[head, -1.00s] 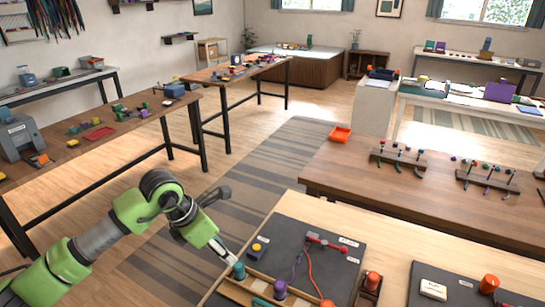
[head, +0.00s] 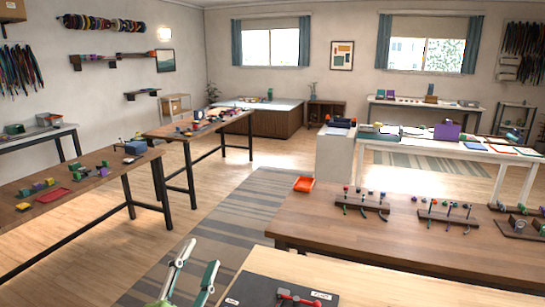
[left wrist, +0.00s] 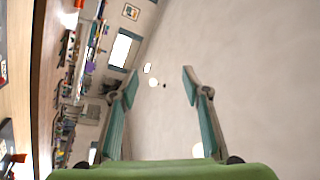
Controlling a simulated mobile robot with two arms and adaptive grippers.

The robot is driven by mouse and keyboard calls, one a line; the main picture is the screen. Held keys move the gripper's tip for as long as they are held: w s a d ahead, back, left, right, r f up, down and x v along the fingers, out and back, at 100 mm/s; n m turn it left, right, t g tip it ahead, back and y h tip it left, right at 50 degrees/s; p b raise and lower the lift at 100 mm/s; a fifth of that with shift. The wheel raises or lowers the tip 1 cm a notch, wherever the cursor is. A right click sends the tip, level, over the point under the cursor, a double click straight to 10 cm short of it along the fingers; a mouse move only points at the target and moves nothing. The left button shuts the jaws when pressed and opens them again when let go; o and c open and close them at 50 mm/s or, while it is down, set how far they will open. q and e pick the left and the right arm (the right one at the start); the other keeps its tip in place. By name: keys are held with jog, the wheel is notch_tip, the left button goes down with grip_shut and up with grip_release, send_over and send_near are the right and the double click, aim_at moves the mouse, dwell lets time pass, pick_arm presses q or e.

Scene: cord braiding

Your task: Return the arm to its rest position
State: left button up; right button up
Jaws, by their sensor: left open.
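My left gripper (head: 194,270) shows at the bottom of the head view, left of the near work table. Its two fingers point up and stand apart, with nothing between them. In the left wrist view the gripper (left wrist: 160,85) is also open and empty, facing the wall and ceiling. Most of the left arm is below the head view. My right gripper is in neither view.
The near table (head: 380,292) carries a dark mat (head: 255,291) with a red piece (head: 297,298). A striped rug (head: 235,220) covers open floor.

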pick_arm(q)
jog(key=s+a+f+n+g+y, duration=0.3)
jog(key=a+f+n+g+y, duration=0.25)
jog(key=f, duration=0.65)
jog(key=s+a+f+n+g, duration=0.3)
jog(key=s+f+n+g, duration=0.25)
jog(key=s+f, duration=0.65)
jog(key=s+d+f+g+h, duration=0.25)
jog(key=s+f+g, duration=0.4)
jog(key=s, duration=0.65)
notch_tip(320, 180, down, 28)
jog(key=s, duration=0.3)
jog(key=s+a+f+g, duration=0.2)
jog(key=s+f, duration=1.3)
jog(key=s, duration=0.1)
jog(key=shift+a+y, duration=0.25)
jog(key=shift+y, duration=0.05)
jog(key=shift+s, duration=0.1)
jog(key=shift+c, duration=0.4)
